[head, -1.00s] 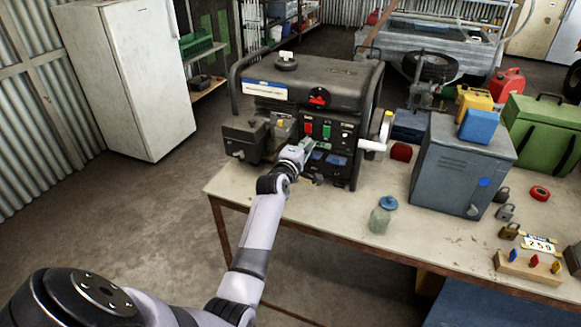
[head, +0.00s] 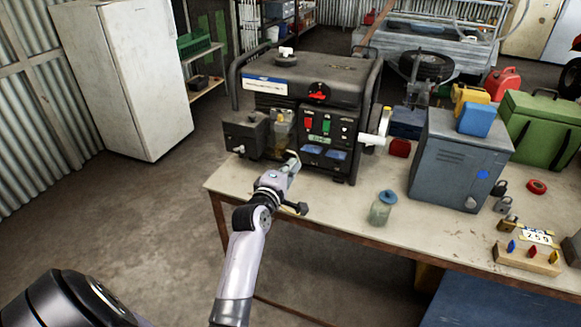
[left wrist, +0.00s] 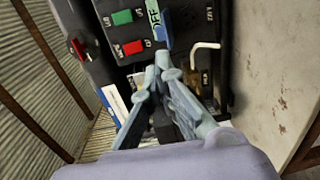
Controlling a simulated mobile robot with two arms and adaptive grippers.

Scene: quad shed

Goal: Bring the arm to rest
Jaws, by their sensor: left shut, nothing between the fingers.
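My left arm comes in from the lower left in the head view. My left gripper (head: 292,160) is shut and empty, just in front of the lower front of a dark generator (head: 312,88) on the workbench. The panel also has a green button (left wrist: 122,17) and a red button (left wrist: 132,47). I cannot tell whether the fingertips touch the panel. My right gripper is not in view.
The workbench (head: 300,215) holds a glass jar with a blue lid (head: 382,207), a grey metal box (head: 455,160), padlocks and a green case (head: 540,130). A white fridge (head: 125,75) stands at the back left. Open floor (head: 130,220) lies left of the bench.

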